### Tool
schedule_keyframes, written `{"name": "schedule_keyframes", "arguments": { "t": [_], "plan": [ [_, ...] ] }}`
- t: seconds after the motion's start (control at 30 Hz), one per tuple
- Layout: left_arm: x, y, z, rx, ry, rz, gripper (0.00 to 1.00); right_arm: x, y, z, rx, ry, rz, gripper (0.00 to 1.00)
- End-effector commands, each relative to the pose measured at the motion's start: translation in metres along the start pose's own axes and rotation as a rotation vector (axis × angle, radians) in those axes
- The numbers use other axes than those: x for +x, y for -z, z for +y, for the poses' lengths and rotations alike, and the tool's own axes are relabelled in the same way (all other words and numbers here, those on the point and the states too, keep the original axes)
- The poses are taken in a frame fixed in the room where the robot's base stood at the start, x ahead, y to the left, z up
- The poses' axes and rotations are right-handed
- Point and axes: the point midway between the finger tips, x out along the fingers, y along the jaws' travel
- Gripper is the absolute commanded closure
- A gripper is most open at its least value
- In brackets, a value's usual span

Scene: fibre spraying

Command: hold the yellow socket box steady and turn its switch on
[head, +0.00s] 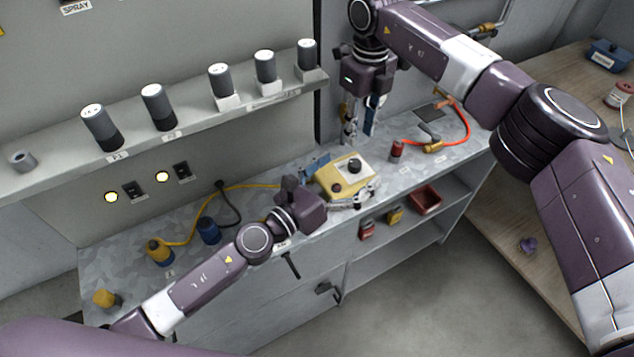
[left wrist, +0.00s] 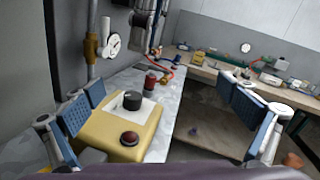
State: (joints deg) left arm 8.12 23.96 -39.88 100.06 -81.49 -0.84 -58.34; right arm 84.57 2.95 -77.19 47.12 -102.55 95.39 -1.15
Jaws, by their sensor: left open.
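The yellow socket box (head: 328,187) stands near the front edge of the grey bench, with a white plate, a black knob (left wrist: 132,100) and a dark red button (left wrist: 130,138) on top. My left gripper (head: 343,180) is open around the box. In the left wrist view, the box is close to the left finger, with a wide gap to the right finger. My right gripper (head: 360,122) points down above the bench behind the box, empty, its fingers apart. It also shows at the top of the left wrist view (left wrist: 152,25). The knob's marking is too small to read.
Grey cylinders stand on the wall shelf. Small bins sit on the shelf below.

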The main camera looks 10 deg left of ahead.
Motion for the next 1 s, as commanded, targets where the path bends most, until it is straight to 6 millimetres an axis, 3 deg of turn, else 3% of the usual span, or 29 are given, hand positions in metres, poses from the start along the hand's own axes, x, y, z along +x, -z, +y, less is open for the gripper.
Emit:
{"name": "schedule_keyframes", "arguments": {
  "t": [0.1,0.27,0.63,1.0],
  "plan": [
    [-0.007,0.012,0.038,0.125,0.038,0.098,0.00,0.000,0.000,0.000,0.000,0.000,0.000,0.71],
    [-0.020,0.029,0.064,0.243,0.110,0.242,0.00,0.000,0.000,0.000,0.000,0.000,0.000,0.71],
    [-0.038,0.053,0.079,0.333,0.187,0.436,0.00,0.000,0.000,0.000,0.000,0.000,0.000,0.71],
    [0.007,0.076,0.072,0.331,0.189,0.439,0.00,0.000,0.000,0.000,0.000,0.000,0.000,0.71]
  ]
}}
